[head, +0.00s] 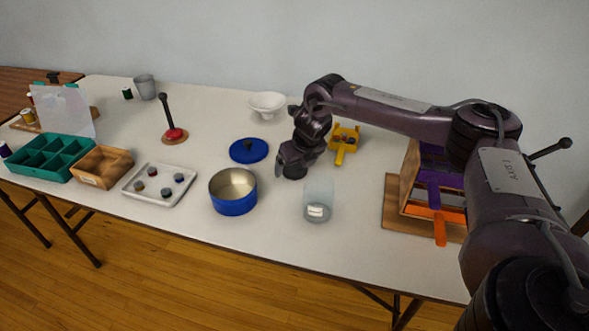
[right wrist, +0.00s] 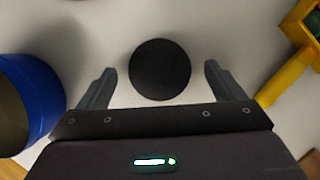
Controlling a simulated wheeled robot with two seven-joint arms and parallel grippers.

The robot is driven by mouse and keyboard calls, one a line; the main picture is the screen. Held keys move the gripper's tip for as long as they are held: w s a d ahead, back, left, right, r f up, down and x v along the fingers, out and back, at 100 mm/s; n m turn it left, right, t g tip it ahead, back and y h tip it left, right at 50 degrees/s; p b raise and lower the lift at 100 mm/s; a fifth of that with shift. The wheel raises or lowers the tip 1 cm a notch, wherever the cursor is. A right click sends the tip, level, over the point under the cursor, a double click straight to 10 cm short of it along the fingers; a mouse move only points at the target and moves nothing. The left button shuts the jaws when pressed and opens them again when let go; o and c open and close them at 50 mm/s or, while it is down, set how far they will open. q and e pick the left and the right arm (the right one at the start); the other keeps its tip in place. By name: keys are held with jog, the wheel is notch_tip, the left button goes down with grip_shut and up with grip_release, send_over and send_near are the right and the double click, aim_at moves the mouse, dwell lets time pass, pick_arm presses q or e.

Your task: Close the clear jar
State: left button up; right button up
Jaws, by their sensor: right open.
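The clear jar (head: 318,203) stands upright near the table's front edge, with a white label low on its side and no lid seen on it. My right gripper (head: 291,172) is low over the table behind the jar and to its left. In the right wrist view my right gripper (right wrist: 159,74) is open, with its fingers on either side of a round black disc (right wrist: 160,68), which looks like a lid. The fingers do not appear to touch it. In the head view the gripper largely hides the disc. My left gripper is not in view.
A blue pot (head: 233,198) stands left of the jar, its blue lid (head: 249,150) behind it. A yellow holder (head: 343,141) is right of the gripper. A wooden rack (head: 395,208) with purple and orange parts stands farther right. A white bowl (head: 267,102) is at the back.

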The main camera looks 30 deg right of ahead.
jog(key=shift+f, duration=0.15)
jog(key=shift+c, duration=0.3)
jog(key=c, duration=1)
